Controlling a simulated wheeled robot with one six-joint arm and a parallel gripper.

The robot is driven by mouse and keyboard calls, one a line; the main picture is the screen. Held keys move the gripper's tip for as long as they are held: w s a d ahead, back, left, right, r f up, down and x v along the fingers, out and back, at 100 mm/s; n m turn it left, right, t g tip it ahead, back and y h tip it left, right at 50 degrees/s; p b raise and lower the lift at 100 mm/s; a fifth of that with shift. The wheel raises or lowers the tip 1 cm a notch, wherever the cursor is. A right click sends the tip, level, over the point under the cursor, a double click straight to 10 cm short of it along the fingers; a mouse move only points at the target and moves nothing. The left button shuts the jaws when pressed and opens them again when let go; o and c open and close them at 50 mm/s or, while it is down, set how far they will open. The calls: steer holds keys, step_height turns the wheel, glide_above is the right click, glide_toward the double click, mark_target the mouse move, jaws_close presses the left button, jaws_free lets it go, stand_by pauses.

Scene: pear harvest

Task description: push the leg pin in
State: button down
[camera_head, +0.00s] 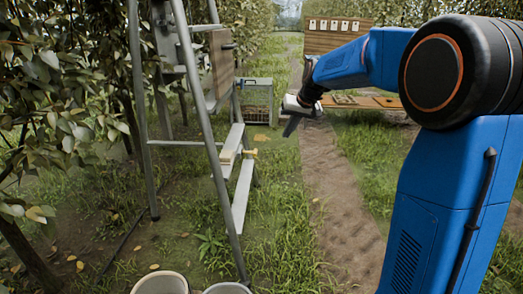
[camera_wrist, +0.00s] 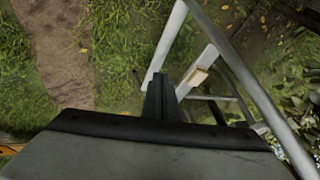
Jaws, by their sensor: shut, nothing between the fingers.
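A grey metal ladder (camera_head: 187,80) stands at the left in the head view, and its rails also show in the wrist view (camera_wrist: 250,88). A small yellow knob (camera_head: 250,153), which looks like the leg pin, sticks out at the right of a pale ladder leg (camera_head: 241,195). I cannot tell how deep it sits. My gripper (camera_head: 290,128) is shut and empty, up and to the right of the knob and apart from it. In the wrist view my closed fingers (camera_wrist: 161,97) appear in front of the ladder's pale bars, and I cannot make out the knob there.
Two pale buckets, one at the left (camera_head: 160,284) and one at the right (camera_head: 227,288), stand at the bottom edge. A crate stand (camera_head: 257,83) is behind the ladder. A tagged wooden board (camera_head: 335,43) stands farther back. Leafy branches (camera_head: 70,110) crowd the left. A dirt path (camera_head: 342,205) is clear.

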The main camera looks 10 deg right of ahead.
mark_target(253, 153)
steer(key=w+d+f, duration=0.1)
steer(key=w+f, duration=0.4)
steer(key=w, duration=0.4)
steer(key=w+d+f+m+y, duration=0.1)
steer(key=w+f, duration=0.5)
steer(key=w, duration=0.4)
steer(key=w+d+f, duration=0.2)
steer(key=w+f, duration=0.3)
steer(key=w, duration=0.4)
steer(key=w+a+f, duration=0.5)
steer(key=a+f, duration=0.2)
steer(key=f, duration=0.2)
steer(key=shift+w+a+t, duration=0.2)
steer(key=shift+w+t, duration=0.05)
steer(key=shift+t, duration=0.05)
steer(key=shift+a, duration=0.1)
steer(key=shift+w+a, duration=0.3)
steer(key=shift+a, duration=0.8)
steer(key=shift+w+a, duration=0.25)
steer(key=shift+a, duration=0.95)
